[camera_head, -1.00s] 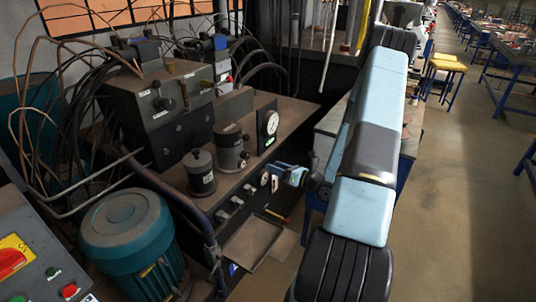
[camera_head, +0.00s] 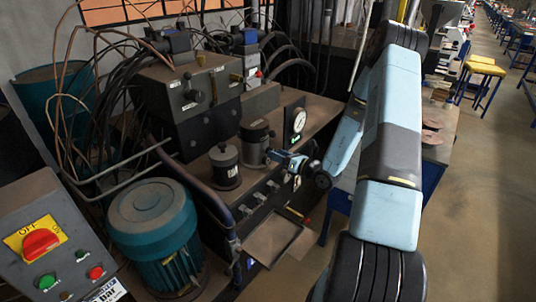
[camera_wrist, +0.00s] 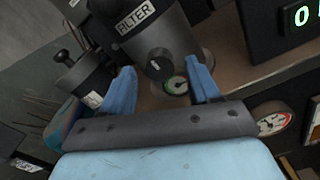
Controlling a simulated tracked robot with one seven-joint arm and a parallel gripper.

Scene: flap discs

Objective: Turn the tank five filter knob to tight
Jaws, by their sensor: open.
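A dark cylindrical tank (camera_wrist: 143,29) with a white label stands ahead of my gripper in the wrist view. The knob's setting is unclear.
A small round green-marked dial (camera_wrist: 175,85) is just below the knob. A shorter dark canister (camera_head: 225,171) stands left of the tank, and a dial gauge (camera_head: 294,124) is to the right. Several levers line the bench front above an open tray (camera_head: 272,240).

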